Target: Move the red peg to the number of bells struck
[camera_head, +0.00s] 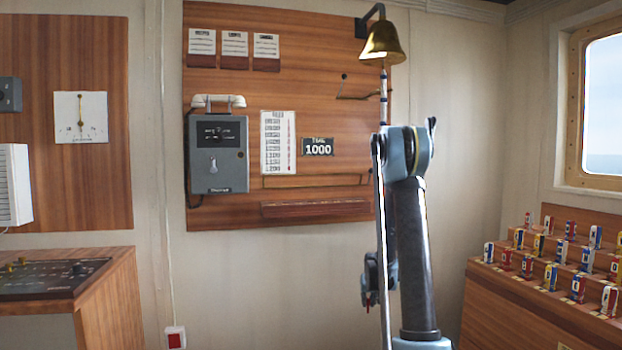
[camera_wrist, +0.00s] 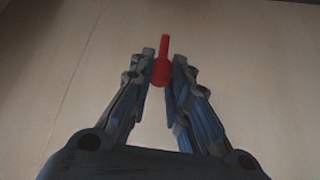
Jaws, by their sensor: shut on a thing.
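The red peg (camera_wrist: 161,70) is held between the fingertips of my gripper (camera_wrist: 162,68) in the wrist view. Its round end is between the fingers and its thin shaft points up in the picture, against a pale surface. In the head view my gripper (camera_head: 367,300) hangs low in front of the pale wall, below the wooden panel, and only a trace of red shows there. A brass bell (camera_head: 383,42) hangs at the panel's upper right, with a rope below it. A wooden ledge (camera_head: 315,208) runs along the panel's bottom. Peg holes or numbers on it cannot be made out.
A console (camera_head: 70,285) stands left. A stepped rack (camera_head: 530,290) of coloured items stands right.

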